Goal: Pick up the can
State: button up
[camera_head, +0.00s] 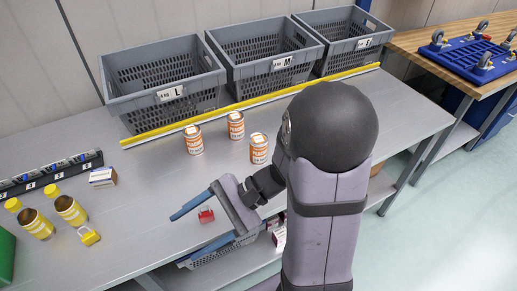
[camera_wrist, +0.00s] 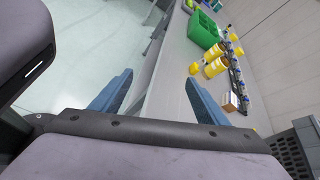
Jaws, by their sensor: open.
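Three orange-and-white cans stand upright on the grey table in the head view: a left can (camera_head: 193,139), a back can (camera_head: 235,125) and a right can (camera_head: 259,148). My gripper (camera_head: 178,240) is open near the table's front edge, in front of the cans and apart from them. In the wrist view my gripper (camera_wrist: 160,92) has its blue fingers wide apart. Only the table edge and floor show between them, with nothing held. The three orange cans are not visible in the wrist view.
Grey bins L (camera_head: 165,107), M (camera_head: 275,78) and S (camera_head: 358,54) line the back behind a yellow strip (camera_head: 250,103). A red padlock (camera_head: 206,215) lies near my fingers. Yellow containers (camera_head: 70,210), a yellow padlock (camera_head: 88,236) and a small box (camera_head: 103,177) are at left.

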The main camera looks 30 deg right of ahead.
jog(key=w+d+r+m+t+h, duration=0.2)
jog(key=w+d+m+t, duration=1.1)
jog(key=m+t+h, duration=0.4)
jog(key=m+h, duration=0.5)
jog(key=h, duration=0.2)
send_near(263, 151)
jog(key=w+r, duration=0.3)
jog(key=r, duration=0.3)
jog(key=shift+y, duration=0.4)
jog(key=f, duration=0.5)
jog(key=shift+w+f, duration=0.35)
jog(key=shift+f, duration=0.05)
jog(key=shift+w+a+p, duration=0.1)
jog(key=shift+w+p, duration=0.45)
jog(key=shift+w, duration=0.6)
jog(key=shift+w+r+p, duration=0.15)
jog(key=shift+w+p, duration=0.25)
jog(key=shift+w, duration=0.05)
jog(key=shift+w+p, duration=0.9)
jog(key=shift+w, duration=1.2)
jog(key=shift+c, duration=0.3)
